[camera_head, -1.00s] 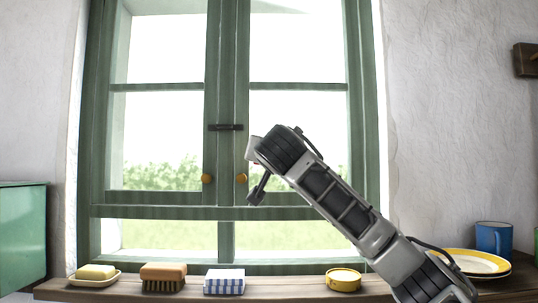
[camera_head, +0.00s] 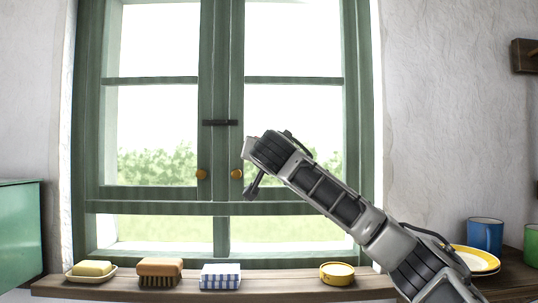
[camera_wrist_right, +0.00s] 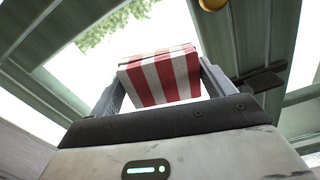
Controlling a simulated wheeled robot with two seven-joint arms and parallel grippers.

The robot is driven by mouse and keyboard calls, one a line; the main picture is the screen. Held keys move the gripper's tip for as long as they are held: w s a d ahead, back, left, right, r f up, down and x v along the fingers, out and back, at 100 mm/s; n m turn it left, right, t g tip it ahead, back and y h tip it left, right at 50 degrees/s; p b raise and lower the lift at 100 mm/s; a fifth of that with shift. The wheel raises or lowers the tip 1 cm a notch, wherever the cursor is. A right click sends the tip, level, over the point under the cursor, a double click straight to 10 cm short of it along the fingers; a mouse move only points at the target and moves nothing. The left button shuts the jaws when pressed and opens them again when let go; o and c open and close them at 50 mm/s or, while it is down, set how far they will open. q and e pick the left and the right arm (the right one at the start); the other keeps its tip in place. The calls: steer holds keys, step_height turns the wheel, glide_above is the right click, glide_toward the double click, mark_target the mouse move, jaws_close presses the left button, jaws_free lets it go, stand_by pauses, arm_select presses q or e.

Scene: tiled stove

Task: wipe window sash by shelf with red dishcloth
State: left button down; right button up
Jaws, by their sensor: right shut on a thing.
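The green window sash (camera_head: 207,70) has two casements that meet in the middle, with a dark latch and two round orange knobs. My right gripper reaches up in front of the right casement, its fingers hidden in the head view behind my own wrist. In the right wrist view my right gripper (camera_wrist_right: 165,85) is shut on the red dishcloth (camera_wrist_right: 160,73), a folded red and white striped cloth. The cloth is close to the sash frame; I cannot tell whether it touches. My left gripper is not in view.
Plates (camera_head: 478,262) and a blue mug (camera_head: 485,236) are at right. A green box (camera_head: 18,232) is at left.

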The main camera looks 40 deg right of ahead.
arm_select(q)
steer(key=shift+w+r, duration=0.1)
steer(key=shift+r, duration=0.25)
arm_select(e)
steer(key=shift+w+d+r, duration=0.1)
steer(key=shift+w+d, duration=0.05)
steer(key=shift+w, duration=0.05)
arm_select(q)
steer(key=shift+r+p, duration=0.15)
steer(key=shift+p, duration=0.2)
arm_select(e)
steer(key=shift+w+d, duration=0.45)
steer(key=shift+w, duration=0.1)
steer(key=shift+s+d+b, duration=0.35)
steer(key=shift+d+b, duration=0.05)
steer(key=shift+s+d+b, duration=0.4)
steer(key=shift+s+d, duration=0.35)
arm_select(q)
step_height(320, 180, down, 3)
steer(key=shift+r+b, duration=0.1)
steer(key=shift+b, duration=1.05)
arm_select(e)
steer(key=s+d, duration=0.4)
steer(key=d, duration=0.1)
steer(key=shift+s+d, duration=0.3)
steer(key=shift+d, duration=0.1)
